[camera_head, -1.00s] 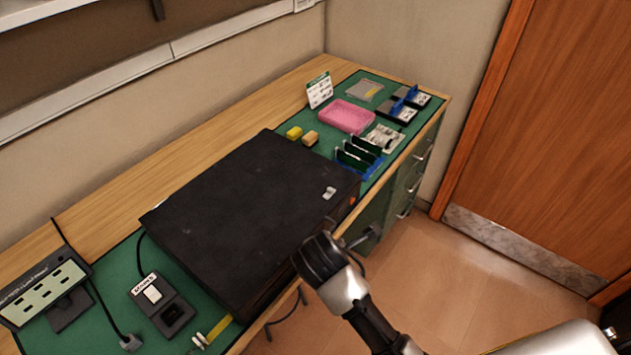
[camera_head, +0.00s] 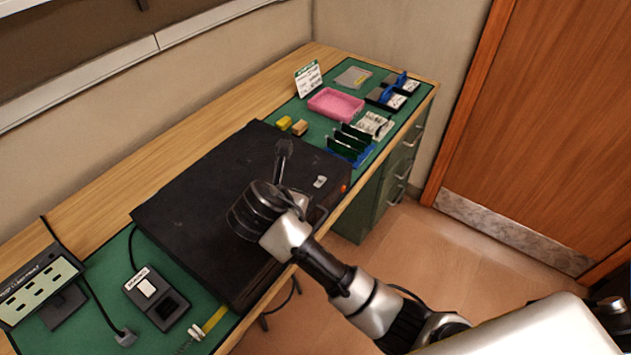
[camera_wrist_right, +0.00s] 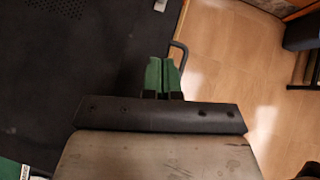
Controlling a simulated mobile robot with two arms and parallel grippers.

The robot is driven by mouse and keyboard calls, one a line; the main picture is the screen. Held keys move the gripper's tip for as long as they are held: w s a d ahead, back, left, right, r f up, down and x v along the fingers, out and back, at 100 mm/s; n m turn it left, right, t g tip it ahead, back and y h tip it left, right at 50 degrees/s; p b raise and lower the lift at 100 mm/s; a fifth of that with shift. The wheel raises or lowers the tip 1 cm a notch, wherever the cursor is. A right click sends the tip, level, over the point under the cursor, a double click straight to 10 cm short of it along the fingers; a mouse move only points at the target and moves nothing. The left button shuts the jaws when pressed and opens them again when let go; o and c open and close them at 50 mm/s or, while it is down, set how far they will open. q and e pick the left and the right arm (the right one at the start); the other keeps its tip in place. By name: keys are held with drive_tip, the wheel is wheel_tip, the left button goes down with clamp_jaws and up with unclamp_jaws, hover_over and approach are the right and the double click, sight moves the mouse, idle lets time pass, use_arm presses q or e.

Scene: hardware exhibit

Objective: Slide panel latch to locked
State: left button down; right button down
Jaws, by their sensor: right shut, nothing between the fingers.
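A large black case (camera_head: 190,205) lies on the green-matted bench, its flat top facing up. A small light-coloured latch (camera_head: 320,181) sits on that top near its right front corner; its lock position is too small to read. A pale piece, probably this latch, shows at the top edge of the right wrist view (camera_wrist_right: 160,5). My right gripper (camera_head: 284,150) is over the case top, left of the latch and apart from it. In the right wrist view its green fingers (camera_wrist_right: 162,76) are shut and empty. My left gripper is out of view.
A blue rack with dark cards (camera_head: 350,145), a pink tray (camera_head: 335,104) and yellow blocks (camera_head: 284,122) stand behind the case. A black device (camera_head: 156,298) sits to its left. A thin dark handle (camera_wrist_right: 180,50) juts from the case's front edge. Open floor lies right.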

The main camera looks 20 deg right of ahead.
sight(320, 182)
drive_tip(key=x, duration=1)
drive_tip(key=shift+w+d+f, duration=0.1)
drive_tip(key=shift+w+d, duration=0.05)
drive_tip(key=shift+w+d+p, duration=0.45)
drive_tip(key=shift+w+d, duration=0.25)
drive_tip(key=shift+w, duration=0.2)
drive_tip(key=shift+w+d, duration=0.4)
drive_tip(key=shift+w, duration=0.05)
drive_tip(key=shift+w+d+r+p, duration=0.35)
drive_tip(key=shift+w+d+p, duration=0.2)
drive_tip(key=shift+d+p, duration=0.3)
drive_tip(key=shift+w+d+f, duration=0.1)
drive_tip(key=shift+w+d, duration=0.05)
drive_tip(key=shift+w, duration=0.05)
drive_tip(key=shift+f, duration=0.2)
